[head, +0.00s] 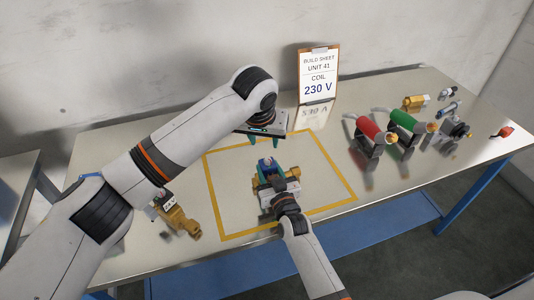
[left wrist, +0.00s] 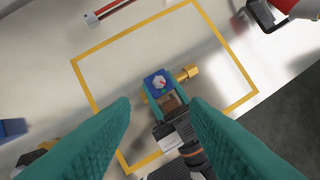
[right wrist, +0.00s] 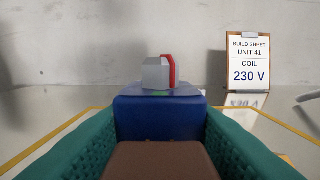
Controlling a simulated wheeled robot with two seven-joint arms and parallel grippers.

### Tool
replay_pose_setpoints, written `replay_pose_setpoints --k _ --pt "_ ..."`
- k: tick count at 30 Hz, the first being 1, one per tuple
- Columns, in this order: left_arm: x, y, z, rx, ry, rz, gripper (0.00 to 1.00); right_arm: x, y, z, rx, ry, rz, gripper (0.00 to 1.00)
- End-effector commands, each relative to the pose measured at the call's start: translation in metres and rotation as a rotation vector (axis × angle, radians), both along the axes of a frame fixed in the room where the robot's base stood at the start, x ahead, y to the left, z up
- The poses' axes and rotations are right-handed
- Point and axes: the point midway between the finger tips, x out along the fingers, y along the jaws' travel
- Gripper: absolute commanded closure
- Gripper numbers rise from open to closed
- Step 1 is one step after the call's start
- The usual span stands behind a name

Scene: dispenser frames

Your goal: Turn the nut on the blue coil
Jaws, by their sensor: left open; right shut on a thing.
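The blue coil (head: 266,163) stands on a brass body (head: 262,183) inside the yellow square. On its top is a grey nut with a red mark (right wrist: 158,72), also visible from above in the left wrist view (left wrist: 160,82). My right gripper (head: 275,172) is shut on the blue coil, its teal fingers on either side of it (right wrist: 160,120). A brown block (right wrist: 160,160) lies between those fingers, nearer the wrist. My left gripper (head: 263,139) is open and empty above and behind the coil, fingers pointing down; its fingers (left wrist: 160,105) spread wide in its wrist view.
A red coil (head: 369,128) and a green coil (head: 406,122) stand to the right, with brass and grey fittings beyond. A brass valve (head: 180,220) lies at the left. A build sheet (head: 318,75) reading 230 V stands at the back. The square's right part is clear.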

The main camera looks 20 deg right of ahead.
Motion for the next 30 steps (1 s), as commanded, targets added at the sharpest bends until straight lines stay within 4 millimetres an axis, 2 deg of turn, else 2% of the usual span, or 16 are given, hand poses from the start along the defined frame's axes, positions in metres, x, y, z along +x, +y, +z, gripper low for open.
replay_pose_setpoints --k 6,11,21,25,30 --pt "0.004 0.01 0.0 -0.008 -0.013 -0.165 0.58 0.0 0.0 -0.001 0.0 0.002 0.0 0.99" --pt "0.008 0.008 -0.01 -0.007 -0.017 -0.194 0.58 0.0 0.0 -0.001 0.0 0.002 0.0 0.99" --pt "0.028 -0.008 -0.072 -0.004 -0.016 -0.19 0.58 0.0 0.0 -0.001 0.0 0.002 0.0 0.99" --pt "0.034 -0.013 -0.091 -0.004 -0.017 -0.188 0.58 0.0 0.0 -0.001 0.0 0.002 0.0 0.99" --pt "0.038 -0.017 -0.105 -0.006 -0.017 -0.19 0.58 0.0 0.0 -0.001 0.0 0.002 0.0 0.99"
